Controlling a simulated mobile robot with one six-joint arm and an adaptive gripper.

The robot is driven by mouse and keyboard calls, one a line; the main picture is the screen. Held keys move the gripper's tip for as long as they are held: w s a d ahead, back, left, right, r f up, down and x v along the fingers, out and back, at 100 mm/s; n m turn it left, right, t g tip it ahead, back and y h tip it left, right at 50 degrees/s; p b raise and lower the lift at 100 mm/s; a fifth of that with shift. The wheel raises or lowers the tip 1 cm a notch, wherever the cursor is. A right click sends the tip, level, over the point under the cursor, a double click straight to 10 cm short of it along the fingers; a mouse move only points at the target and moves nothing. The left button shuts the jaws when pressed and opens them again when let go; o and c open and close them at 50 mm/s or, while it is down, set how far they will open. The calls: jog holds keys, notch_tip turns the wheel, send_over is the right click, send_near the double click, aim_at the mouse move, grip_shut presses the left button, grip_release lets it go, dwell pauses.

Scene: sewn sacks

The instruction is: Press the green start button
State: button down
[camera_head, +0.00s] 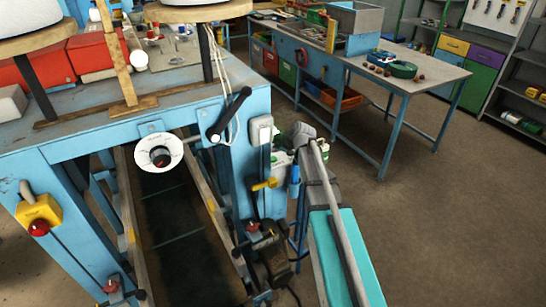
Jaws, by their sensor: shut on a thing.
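I cannot make out a green start button for certain. A small green and white patch (283,158) shows beside the blue frame, partly hidden by grey parts, and I cannot tell what it is. A yellow box with a red button (39,228) is on the blue frame at the left. A white round disc with a dark centre (153,147) is on the front of the frame. A white switch box (261,130) is on the right post.
A blue machine frame (105,126) fills the left, with a dark belt (172,225) under it. A black lever (229,115) sticks out in front. The floor (445,220) at right is clear.

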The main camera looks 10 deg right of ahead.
aim_at(275, 158)
jog(key=shift+r+p, duration=1.6)
jog(key=shift+r, duration=0.25)
jog(key=shift+s+f, duration=0.1)
dwell(2.5)
